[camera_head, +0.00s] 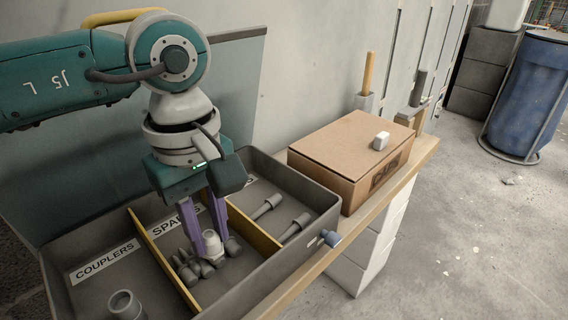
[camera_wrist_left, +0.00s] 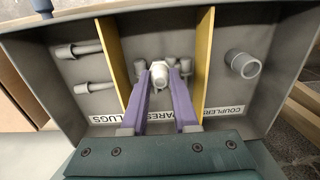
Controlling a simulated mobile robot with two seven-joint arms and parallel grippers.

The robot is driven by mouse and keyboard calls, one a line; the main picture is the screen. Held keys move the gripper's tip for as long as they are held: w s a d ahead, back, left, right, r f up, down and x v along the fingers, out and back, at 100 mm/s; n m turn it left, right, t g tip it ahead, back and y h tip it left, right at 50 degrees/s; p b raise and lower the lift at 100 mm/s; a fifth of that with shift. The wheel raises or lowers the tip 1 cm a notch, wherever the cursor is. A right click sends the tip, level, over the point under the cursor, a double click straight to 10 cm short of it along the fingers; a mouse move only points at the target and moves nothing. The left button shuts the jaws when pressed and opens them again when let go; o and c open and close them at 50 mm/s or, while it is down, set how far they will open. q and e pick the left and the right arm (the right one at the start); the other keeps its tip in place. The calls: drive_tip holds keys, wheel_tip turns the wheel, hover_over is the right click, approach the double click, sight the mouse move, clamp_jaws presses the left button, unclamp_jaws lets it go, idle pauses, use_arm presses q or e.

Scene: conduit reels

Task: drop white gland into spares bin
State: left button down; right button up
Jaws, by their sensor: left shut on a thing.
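The white gland (camera_head: 213,243) is between the purple fingers of my left gripper (camera_head: 208,230), low inside the middle compartment of the grey divided bin (camera_head: 322,200). My left gripper is shut on it. The gland also shows at the fingertips (camera_wrist_left: 160,76) in the left wrist view. The middle compartment has a label reading "SPA…" (camera_head: 172,224), partly hidden by my gripper. Several grey fittings (camera_head: 186,268) lie around and beneath the gland. I cannot tell whether the gland touches them. My right gripper is not in view.
Yellow dividers (camera_head: 165,262) flank the middle compartment. The left compartment holds a grey coupler (camera_head: 125,305) beside a COUPLERS label; the right one holds two grey plug-like parts (camera_head: 267,206).

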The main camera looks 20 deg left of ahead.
sight(209, 235)
use_arm(q)
drive_tip(key=c, duration=0.7)
unclamp_jaws()
drive_tip(key=shift+r+p, duration=0.5)
drive_tip(key=shift+r, duration=0.05)
wheel_tip(209, 235, up, 12)
drive_tip(key=p, duration=0.4)
drive_tip(key=shift+r, duration=0.1)
